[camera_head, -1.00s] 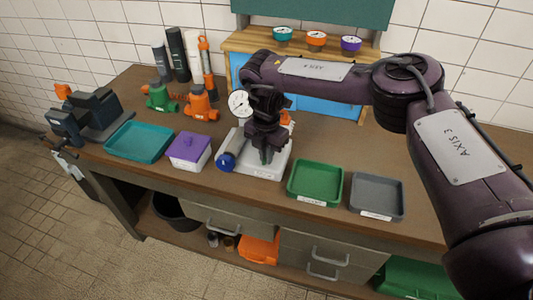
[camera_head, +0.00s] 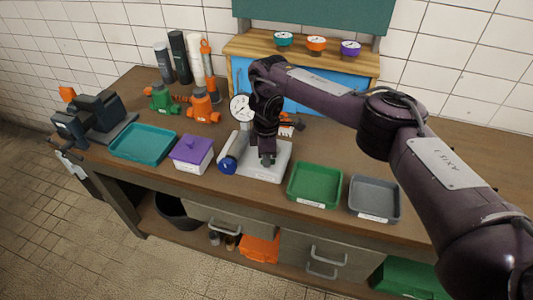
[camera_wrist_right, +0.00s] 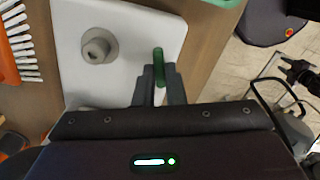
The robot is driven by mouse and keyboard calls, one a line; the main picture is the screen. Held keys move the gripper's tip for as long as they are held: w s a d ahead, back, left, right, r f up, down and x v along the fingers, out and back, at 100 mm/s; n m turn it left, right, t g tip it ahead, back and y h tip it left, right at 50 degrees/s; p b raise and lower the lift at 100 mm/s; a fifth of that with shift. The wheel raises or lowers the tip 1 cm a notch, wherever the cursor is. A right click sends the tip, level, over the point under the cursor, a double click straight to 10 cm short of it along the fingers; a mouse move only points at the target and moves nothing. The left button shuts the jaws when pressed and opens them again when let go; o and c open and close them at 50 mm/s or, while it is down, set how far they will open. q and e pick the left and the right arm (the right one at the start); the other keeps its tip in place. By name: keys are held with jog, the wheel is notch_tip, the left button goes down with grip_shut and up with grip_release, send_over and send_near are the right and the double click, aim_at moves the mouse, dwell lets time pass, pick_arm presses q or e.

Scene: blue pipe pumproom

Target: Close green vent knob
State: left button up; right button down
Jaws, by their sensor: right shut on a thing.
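My right gripper (camera_head: 267,160) is over the white base plate (camera_head: 272,173) on the bench, pointing down. In the wrist view its fingers (camera_wrist_right: 159,84) are shut on the green vent knob (camera_wrist_right: 158,63), a narrow upright bar. The knob stands above the plate near its edge. In the head view the gripper hides the knob. A dial gauge (camera_head: 241,108) stands at the back of the plate and a blue knob (camera_head: 228,166) at its left front. A dark claw-like shape (camera_wrist_right: 300,73) at the wrist view's right edge may be my left gripper; its jaws are unclear.
A green tray (camera_head: 292,196) and a grey tray (camera_head: 354,208) lie right of the plate. A purple-lidded box (camera_head: 192,149) and a teal tray (camera_head: 114,150) lie left. An orange brush (camera_wrist_right: 9,62) lies beside the plate. Orange and green fittings stand behind.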

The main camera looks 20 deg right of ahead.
jog(key=shift+w+r+m+p, duration=0.15)
jog(key=shift+m+p, duration=0.85)
jog(key=shift+m, duration=0.9)
jog(key=c, duration=1.5)
grip_release()
notch_tip(320, 180, up, 8)
jog(key=p, duration=0.3)
jog(key=shift+f, duration=0.2)
